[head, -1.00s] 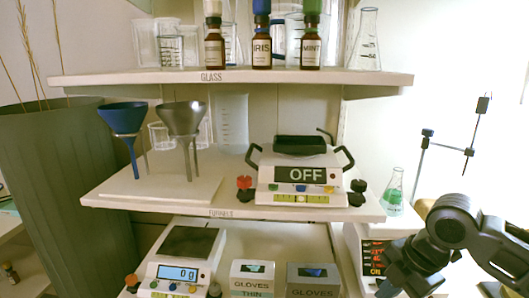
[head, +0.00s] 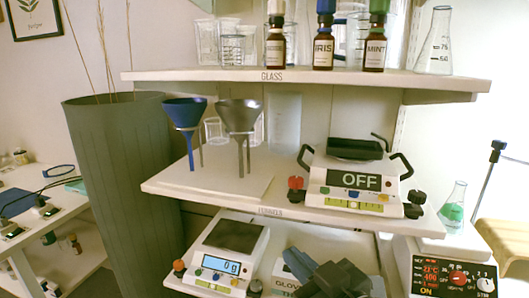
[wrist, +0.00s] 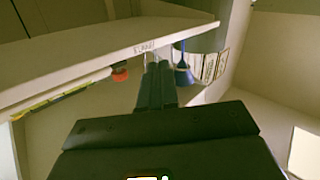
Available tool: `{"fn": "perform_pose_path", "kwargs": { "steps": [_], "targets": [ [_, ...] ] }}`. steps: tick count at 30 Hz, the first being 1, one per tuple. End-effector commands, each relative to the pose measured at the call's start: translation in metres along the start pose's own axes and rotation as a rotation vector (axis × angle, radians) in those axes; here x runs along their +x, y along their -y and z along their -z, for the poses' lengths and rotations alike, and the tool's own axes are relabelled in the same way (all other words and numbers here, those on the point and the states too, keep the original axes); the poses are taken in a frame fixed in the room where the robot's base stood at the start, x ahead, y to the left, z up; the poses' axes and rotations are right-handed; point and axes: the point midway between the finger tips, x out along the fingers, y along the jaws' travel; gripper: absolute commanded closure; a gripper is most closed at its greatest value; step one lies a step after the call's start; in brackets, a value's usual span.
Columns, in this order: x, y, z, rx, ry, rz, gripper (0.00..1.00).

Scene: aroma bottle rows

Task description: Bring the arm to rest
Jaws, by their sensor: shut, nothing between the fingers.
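My gripper (head: 298,258) shows at the bottom of the head view, in front of the lower shelf, covering much of the glove boxes there. In the wrist view its two dark fingers (wrist: 158,68) lie together, with nothing between them. They point toward the underside and edge of a labelled shelf (wrist: 75,50). A blue funnel (wrist: 184,74) shows just right of the fingertips there. I cannot tell whether the gripper touches anything.
The middle shelf holds a blue funnel (head: 184,112), a metal funnel (head: 240,118) and a device reading OFF (head: 355,180). Below are a scale (head: 228,250) and a lit hotplate (head: 450,275) with a green-filled flask (head: 454,208). A tall grey planter (head: 120,180) stands left.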

Motion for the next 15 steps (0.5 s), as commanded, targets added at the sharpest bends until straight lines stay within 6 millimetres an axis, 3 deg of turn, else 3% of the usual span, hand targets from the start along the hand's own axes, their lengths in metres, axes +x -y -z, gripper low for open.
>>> {"fn": "perform_pose_path", "kwargs": {
  "steps": [8,15],
  "targets": [
    [-0.064,0.028,-0.046,0.283,-0.002,-0.218,1.0],
    [-0.149,0.051,-0.094,0.407,0.058,-0.388,1.0]
  ]
}}
